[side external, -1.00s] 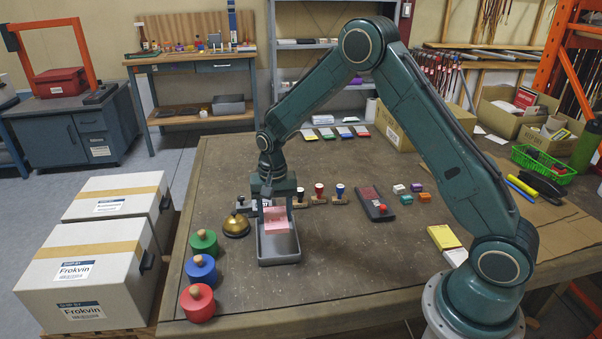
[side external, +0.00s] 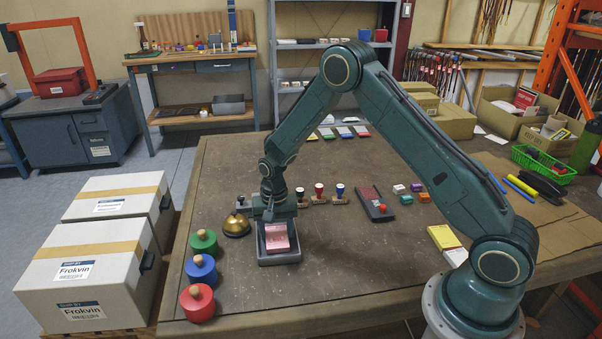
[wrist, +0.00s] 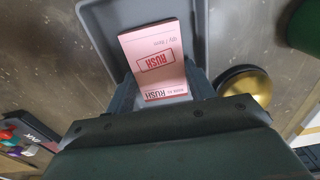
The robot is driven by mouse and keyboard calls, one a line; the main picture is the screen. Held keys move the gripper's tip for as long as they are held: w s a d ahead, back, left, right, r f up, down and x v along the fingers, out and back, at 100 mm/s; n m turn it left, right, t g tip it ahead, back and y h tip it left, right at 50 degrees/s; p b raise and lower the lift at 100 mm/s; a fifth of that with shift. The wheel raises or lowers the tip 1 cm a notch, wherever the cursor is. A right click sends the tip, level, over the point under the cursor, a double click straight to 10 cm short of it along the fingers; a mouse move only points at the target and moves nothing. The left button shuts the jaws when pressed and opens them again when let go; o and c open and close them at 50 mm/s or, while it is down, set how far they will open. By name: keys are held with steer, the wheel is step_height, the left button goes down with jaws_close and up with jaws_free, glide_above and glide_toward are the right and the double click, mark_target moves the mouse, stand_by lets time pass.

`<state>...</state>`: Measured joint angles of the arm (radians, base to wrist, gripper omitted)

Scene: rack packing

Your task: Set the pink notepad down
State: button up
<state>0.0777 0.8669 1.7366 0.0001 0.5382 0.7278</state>
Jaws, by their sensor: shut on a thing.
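The pink notepad (side external: 277,237), printed with RUSH in red, is held by my gripper (side external: 275,226) over the grey metal tray (side external: 279,260). In the wrist view the notepad (wrist: 157,62) lies between the two fingers of my gripper (wrist: 160,92), which are shut on its sides. The tray (wrist: 97,18) shows around and behind it. The notepad is low, within the tray's outline. I cannot tell whether it touches the tray floor.
A brass bell (side external: 236,225) stands left of the tray. Green (side external: 203,243), blue (side external: 201,269) and red (side external: 197,303) round pots are further left. Table in front is clear.

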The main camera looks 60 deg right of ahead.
mark_target(276, 234)
steer(key=shift+f, duration=0.15)
steer(key=o, duration=0.7)
step_height(276, 234, up, 12)
steer(key=shift+r, duration=0.15)
stand_by(0.5)
stand_by(0.5)
